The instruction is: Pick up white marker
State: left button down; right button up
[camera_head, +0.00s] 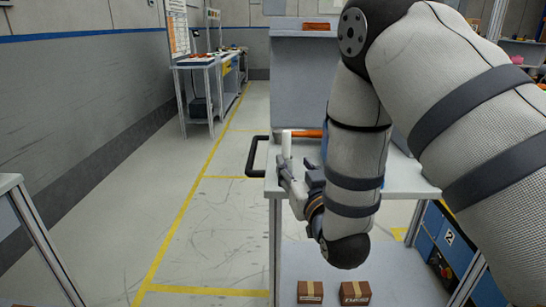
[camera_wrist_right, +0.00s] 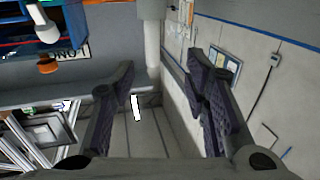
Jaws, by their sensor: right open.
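The white marker (camera_head: 286,145) stands upright by the left edge of the white cart top (camera_head: 405,178) in the head view. My right gripper (camera_head: 284,172) is low beside it, with its fingers reaching toward the marker. In the right wrist view the marker (camera_wrist_right: 152,45) is a pale upright cylinder coming down from the top edge. It lies in the gap between the two open fingers of the right gripper (camera_wrist_right: 168,75), nearer the left finger. I cannot tell whether a finger touches it. My left gripper is not in view.
An orange object (camera_head: 307,133) lies on the cart top just behind the marker. A black handle (camera_head: 256,158) sticks out at the cart's left side. Two small brown boxes (camera_head: 310,291) (camera_head: 355,292) sit on the lower shelf. The floor to the left is clear.

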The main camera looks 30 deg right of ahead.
aim_at(288, 148)
jog(key=x, duration=0.7)
jog(key=d+b+x, duration=0.1)
jog(key=x, duration=0.3)
jog(key=shift+s+d+f, duration=0.1)
jog(key=shift+f, duration=0.1)
jog(key=shift+w+d+r, duration=0.1)
jog(key=shift+w, duration=0.3)
grip_shut()
